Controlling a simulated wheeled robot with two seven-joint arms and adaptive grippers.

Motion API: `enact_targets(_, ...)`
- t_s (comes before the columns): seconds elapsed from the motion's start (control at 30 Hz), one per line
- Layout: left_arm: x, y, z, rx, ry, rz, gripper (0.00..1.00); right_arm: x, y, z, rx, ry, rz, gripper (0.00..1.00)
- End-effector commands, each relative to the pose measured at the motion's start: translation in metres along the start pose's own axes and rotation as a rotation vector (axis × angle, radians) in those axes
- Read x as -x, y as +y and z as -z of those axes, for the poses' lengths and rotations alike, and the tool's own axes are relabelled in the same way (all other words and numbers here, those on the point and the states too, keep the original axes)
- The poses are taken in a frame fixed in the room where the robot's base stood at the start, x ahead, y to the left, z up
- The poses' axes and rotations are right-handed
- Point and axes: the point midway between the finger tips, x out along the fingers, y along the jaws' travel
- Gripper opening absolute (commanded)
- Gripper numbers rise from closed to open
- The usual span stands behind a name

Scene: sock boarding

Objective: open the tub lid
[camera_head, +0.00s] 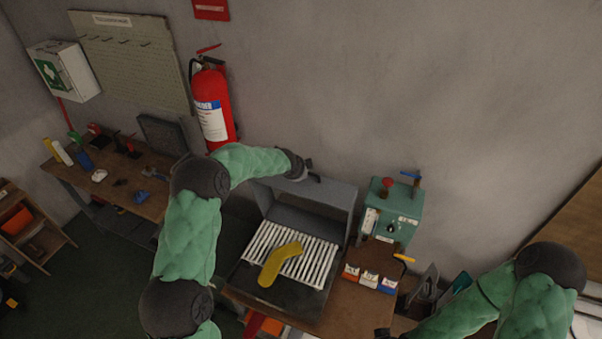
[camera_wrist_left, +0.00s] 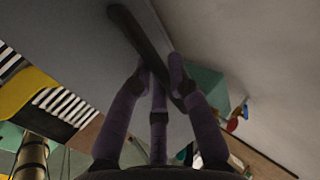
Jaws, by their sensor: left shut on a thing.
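The tub (camera_head: 270,295) stands on the bench with its grey lid (camera_head: 325,195) raised, standing up at the back. White slats lie across the tub, and a yellow sock (camera_head: 279,265) rests on them. My left gripper (camera_head: 312,177) is at the lid's upper edge. In the left wrist view its fingers (camera_wrist_left: 160,85) are shut on the dark bar handle (camera_wrist_left: 135,28) of the lid (camera_wrist_left: 75,50). My right gripper (camera_head: 382,333) shows only as a dark tip at the bottom edge; its fingers cannot be made out.
A teal control box (camera_head: 392,217) with a red knob and blue lever stands right of the tub. Several small labelled packets (camera_head: 369,279) lie in front of it. A red fire extinguisher (camera_head: 213,110) hangs behind my left arm. A cluttered bench (camera_head: 125,185) is at left.

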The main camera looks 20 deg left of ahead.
Motion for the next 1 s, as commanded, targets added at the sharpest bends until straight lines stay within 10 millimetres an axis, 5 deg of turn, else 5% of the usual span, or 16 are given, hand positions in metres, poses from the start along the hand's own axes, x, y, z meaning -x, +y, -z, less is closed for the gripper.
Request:
enact_targets(0.3,0.001,-0.002,-0.001,0.002,-0.001,0.003,0.0,0.0,0.0,0.0,0.0,-0.001,0.0,0.0)
enact_targets(0.33,0.001,-0.002,-0.001,0.002,-0.001,0.003,0.27,0.0,0.0,0.0,0.0,-0.001,0.0,0.0)
enact_targets(0.4,0.001,-0.002,-0.001,0.002,-0.001,0.003,0.43,0.0,0.0,0.0,0.0,-0.001,0.0,0.0)
enact_targets(0.77,0.001,0.0,0.0,0.001,0.0,-0.001,0.43,0.0,0.0,0.0,0.0,0.0,0.0,0.0)
enact_targets(1.0,0.021,0.0,0.0,0.0,0.0,0.0,0.43,0.0,0.0,0.0,0.0,0.0,0.0,0.0)
